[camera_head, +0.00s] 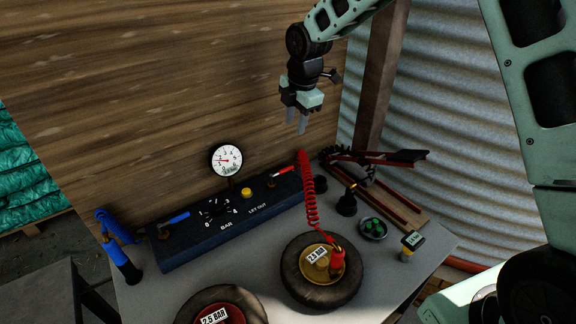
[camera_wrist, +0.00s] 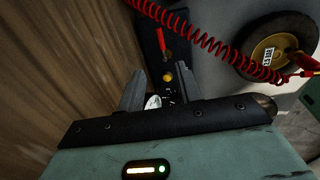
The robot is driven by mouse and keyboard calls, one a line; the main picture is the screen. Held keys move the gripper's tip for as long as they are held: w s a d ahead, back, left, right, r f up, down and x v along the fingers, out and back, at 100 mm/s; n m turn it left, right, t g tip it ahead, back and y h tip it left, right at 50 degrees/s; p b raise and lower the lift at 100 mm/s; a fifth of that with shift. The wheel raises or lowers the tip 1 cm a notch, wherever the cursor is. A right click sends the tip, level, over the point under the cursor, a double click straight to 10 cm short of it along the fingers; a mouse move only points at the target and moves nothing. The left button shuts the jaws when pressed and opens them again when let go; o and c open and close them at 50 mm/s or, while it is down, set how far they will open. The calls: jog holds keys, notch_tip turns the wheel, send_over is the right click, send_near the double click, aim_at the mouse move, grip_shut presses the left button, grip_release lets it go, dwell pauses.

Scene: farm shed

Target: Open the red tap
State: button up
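The red tap (camera_head: 284,170) has a red lever on a brass fitting, on the right part of the dark panel box (camera_head: 212,246). In the wrist view the red tap (camera_wrist: 161,39) shows beyond my fingers, near the top middle. My gripper (camera_head: 296,126) hangs above the panel with its fingers pointing down, apart from the tap. In the wrist view my gripper (camera_wrist: 158,75) has its two fingers spread with nothing between them. The lever's far end lies close to the red coiled hose (camera_head: 308,190) in the head view.
A blue tap (camera_head: 174,219), a dial, a yellow button (camera_head: 246,192) and a pressure gauge (camera_head: 226,160) share the panel. The coiled hose runs to a yellow-hubbed wheel (camera_head: 294,291). A wooden wall (camera_head: 150,90) stands behind. A small bowl (camera_head: 373,229) sits right.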

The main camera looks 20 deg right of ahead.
aim_at(287, 168)
jog(key=w+f+p, duration=0.1)
jog(key=f, duration=0.4)
jog(key=w+f+p, duration=0.1)
jog(key=f, duration=0.5)
jog(key=w+a+f+p, duration=0.1)
jog(key=f, duration=0.4)
jog(key=shift+f, duration=0.25)
jog(key=shift+a, duration=0.1)
grip_shut()
